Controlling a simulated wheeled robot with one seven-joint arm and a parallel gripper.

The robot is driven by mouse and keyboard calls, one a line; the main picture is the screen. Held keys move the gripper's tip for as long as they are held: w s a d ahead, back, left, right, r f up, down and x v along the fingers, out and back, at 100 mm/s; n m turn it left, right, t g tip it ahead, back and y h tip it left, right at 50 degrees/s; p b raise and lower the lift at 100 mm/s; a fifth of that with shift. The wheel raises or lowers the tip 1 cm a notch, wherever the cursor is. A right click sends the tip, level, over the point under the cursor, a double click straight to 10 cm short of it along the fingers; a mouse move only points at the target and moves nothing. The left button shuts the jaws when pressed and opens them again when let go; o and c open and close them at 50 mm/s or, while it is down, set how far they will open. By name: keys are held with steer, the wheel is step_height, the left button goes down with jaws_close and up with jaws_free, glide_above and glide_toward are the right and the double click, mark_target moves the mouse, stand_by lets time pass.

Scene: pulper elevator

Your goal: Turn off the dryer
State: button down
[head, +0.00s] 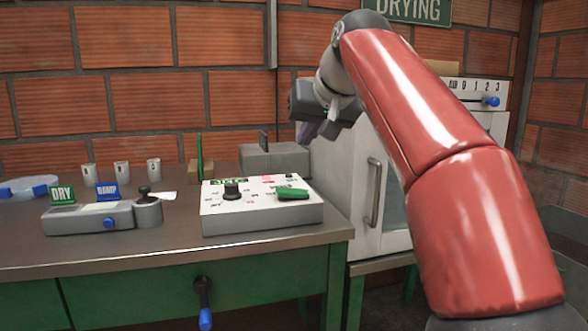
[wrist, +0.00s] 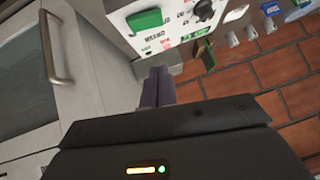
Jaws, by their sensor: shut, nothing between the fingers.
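The dryer looks to be the white cabinet (head: 345,190) under a green DRYING sign (head: 407,10), with a vertical door handle (head: 374,192). Its upper panel (head: 462,84) is marked 0 1 2 3 and has a blue knob (head: 491,101) under the right end of the scale. A white control box (head: 262,222) on the table carries a black knob (head: 232,190) and a green switch (head: 292,193). My gripper (head: 308,131) is shut and empty, above and behind the box, by the cabinet's left side. In the wrist view its fingers (wrist: 157,88) are together, apart from the green switch (wrist: 144,20).
The metal table (head: 150,250) also holds a grey box with DRY and DAMP signs (head: 88,219), several small cups (head: 121,170) and a grey block (head: 274,160). A blue-tipped crank (head: 204,305) sticks out in front. My red arm hides part of the cabinet.

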steer(key=b, duration=0.1)
glide_above(283, 189)
steer(key=s+d, duration=0.2)
steer(key=f, duration=0.6)
steer(key=shift+w+f, duration=0.2)
steer(key=shift+f, duration=0.2)
steer(key=f+b, duration=0.2)
steer(key=f, duration=0.1)
steer(key=shift+a+f, duration=0.15)
steer(key=shift+a, duration=0.2)
steer(key=shift+f, duration=0.35)
steer(key=shift+s+a+f+h, duration=0.15)
steer(key=shift+a+f+h, duration=0.15)
steer(key=shift+d, duration=0.2)
steer(key=shift+w+d+r, duration=0.2)
steer(key=shift+w+d, duration=0.1)
steer(key=shift+d, duration=0.4)
steer(key=shift+p, duration=0.3)
